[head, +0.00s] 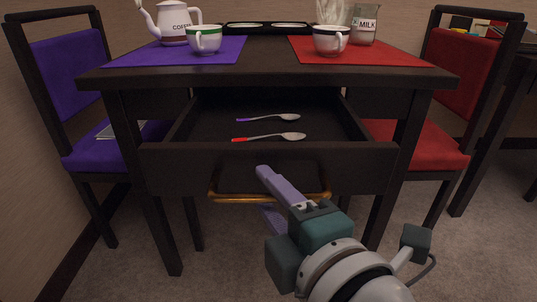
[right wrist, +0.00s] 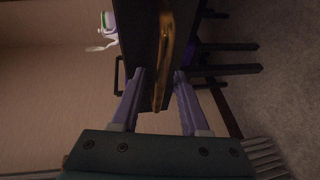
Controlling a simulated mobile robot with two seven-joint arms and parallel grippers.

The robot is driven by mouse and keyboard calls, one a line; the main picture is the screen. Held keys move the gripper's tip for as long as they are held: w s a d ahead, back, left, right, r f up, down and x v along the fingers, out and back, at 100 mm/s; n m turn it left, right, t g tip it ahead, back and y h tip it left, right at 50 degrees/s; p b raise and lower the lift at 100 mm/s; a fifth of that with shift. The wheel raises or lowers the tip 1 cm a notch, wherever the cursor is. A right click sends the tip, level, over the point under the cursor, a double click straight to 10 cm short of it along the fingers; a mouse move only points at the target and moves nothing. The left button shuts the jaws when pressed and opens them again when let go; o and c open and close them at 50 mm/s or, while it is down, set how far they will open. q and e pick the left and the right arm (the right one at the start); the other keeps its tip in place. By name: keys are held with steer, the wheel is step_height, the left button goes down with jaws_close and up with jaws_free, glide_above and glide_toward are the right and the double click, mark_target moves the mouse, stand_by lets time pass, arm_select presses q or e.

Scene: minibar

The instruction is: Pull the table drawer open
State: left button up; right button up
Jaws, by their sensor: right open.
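The dark table (head: 270,76) has its drawer (head: 360,164) pulled well out, so its inside shows. A gold bar handle (head: 232,198) runs along the lower part of the drawer front. My right gripper (head: 264,190) is at the handle. One purple finger shows above the bar and the other lower down, partly hidden. In the right wrist view, the handle (right wrist: 163,82) passes between the two spread fingers, with gaps beside it. My left gripper is not in view.
Two spoons, one purple-handled (head: 268,118) and one red-handled (head: 270,137), lie in the drawer. Cups, a coffee pot (head: 174,24) and a milk jar (head: 363,26) stand on the table. A purple chair (head: 66,75) and a red chair (head: 455,75) flank it.

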steer(key=p+v, duration=0.2)
steer(key=v, duration=0.8)
steer(key=shift+r, duration=0.15)
